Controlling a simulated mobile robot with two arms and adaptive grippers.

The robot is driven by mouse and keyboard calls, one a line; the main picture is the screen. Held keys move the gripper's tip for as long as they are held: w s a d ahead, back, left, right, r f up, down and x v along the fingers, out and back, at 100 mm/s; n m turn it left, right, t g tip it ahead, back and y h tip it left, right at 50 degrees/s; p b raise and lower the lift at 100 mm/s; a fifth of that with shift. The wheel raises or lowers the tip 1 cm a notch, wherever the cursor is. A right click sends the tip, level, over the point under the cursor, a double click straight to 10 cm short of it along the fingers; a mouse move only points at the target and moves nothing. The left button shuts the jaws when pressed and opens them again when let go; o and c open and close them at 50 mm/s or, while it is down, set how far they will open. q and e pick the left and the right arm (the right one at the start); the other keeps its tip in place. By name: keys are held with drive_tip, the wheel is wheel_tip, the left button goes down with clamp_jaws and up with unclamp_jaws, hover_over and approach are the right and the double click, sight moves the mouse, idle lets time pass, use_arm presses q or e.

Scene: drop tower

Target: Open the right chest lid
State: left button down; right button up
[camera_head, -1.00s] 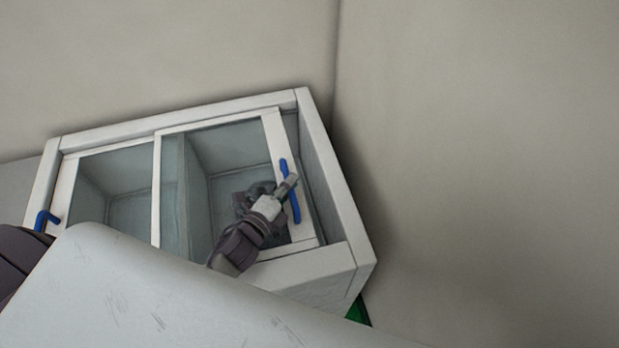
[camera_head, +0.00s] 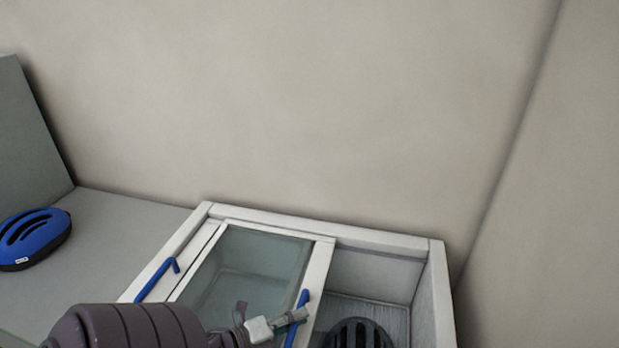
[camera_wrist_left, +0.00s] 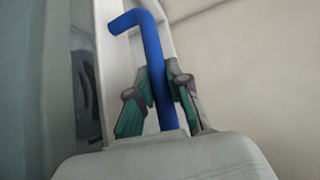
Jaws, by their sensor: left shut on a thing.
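The white chest (camera_head: 438,290) has sliding glass lids in its top. The right lid (camera_head: 265,262) has a white frame and a blue handle (camera_head: 298,318) on its right side. It lies slid to the left, so the right part of the chest is uncovered. My left gripper (camera_head: 290,318) is at this handle, its fingers on either side of it. In the left wrist view the gripper (camera_wrist_left: 165,105) is shut on the blue handle (camera_wrist_left: 152,50), whose bent end rises above the fingers. My right gripper is not in view.
A dark slotted helmet (camera_head: 358,334) sits in the uncovered right part of the chest. Another blue handle (camera_head: 156,280) is at the chest's left. A blue helmet (camera_head: 36,238) lies on the grey surface (camera_head: 120,225) at left. Walls stand behind and at right.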

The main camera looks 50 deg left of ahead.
use_arm(q)
drive_tip(key=shift+a, duration=0.1)
drive_tip(key=c, duration=1.1)
unclamp_jaws()
drive_tip(key=shift+s, duration=0.15)
drive_tip(key=v, duration=1.1)
drive_tip(key=shift+s+a, duration=0.1)
drive_tip(key=shift+s, duration=0.3)
drive_tip(key=shift+r, duration=0.15)
